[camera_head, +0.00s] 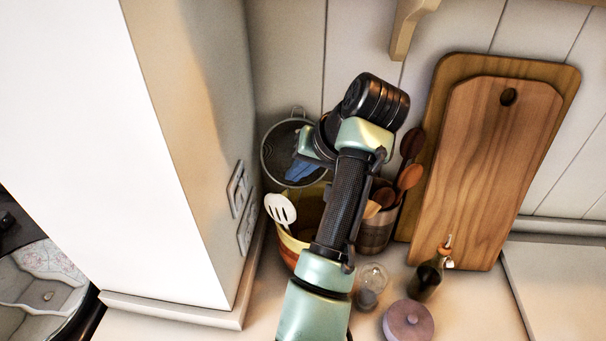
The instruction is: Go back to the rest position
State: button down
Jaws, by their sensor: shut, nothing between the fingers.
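My arm rises from the bottom middle of the head view, bends at a dark joint near the wall and folds back to the left. Its far end passes in front of a round mesh strainer. My gripper's fingers cannot be made out; they are hidden behind the arm or out of the picture. A small blue patch (302,170) shows just below the arm's far end, and I cannot tell what it is. No object is seen held by the arm.
Behind my arm stand a yellow-red bowl (292,246) with a white slotted spatula (280,208), the strainer (271,153) and a utensil crock (374,235). Cutting boards (485,170) lean right. A bottle (427,279), glass jar (371,277) and purple-lidded pot (408,322) stand in front. A white cabinet (90,130) fills the left.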

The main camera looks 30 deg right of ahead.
jog(key=shift+s+d+r, duration=0.4)
jog(key=shift+s+r, duration=0.1)
jog(key=shift+s, duration=0.05)
jog(key=shift+s+d, duration=0.1)
jog(key=shift+d, duration=0.05)
jog(key=w+a+r+n+t+h, duration=0.1)
jog(key=a+r+t+h, duration=0.15)
jog(key=r, duration=0.35)
jog(key=w+a+r+t+h+b, duration=0.1)
jog(key=r+t, duration=0.3)
jog(key=r, duration=0.3)
jog(key=w+a+r+n+t+h, duration=0.1)
jog(key=a+r+t+h, duration=0.15)
jog(key=r, duration=0.35)
jog(key=s+a+r+n+t+y, duration=0.3)
jog(key=s+a+r+t, duration=0.8)
jog(key=s+a+r, duration=0.4)
notch_tip(320, 180, up, 4)
jog(key=shift+s+r+n+t+y+b, duration=0.3)
jog(key=shift+s+t+y+b, duration=0.15)
jog(key=shift+s, duration=0.8)
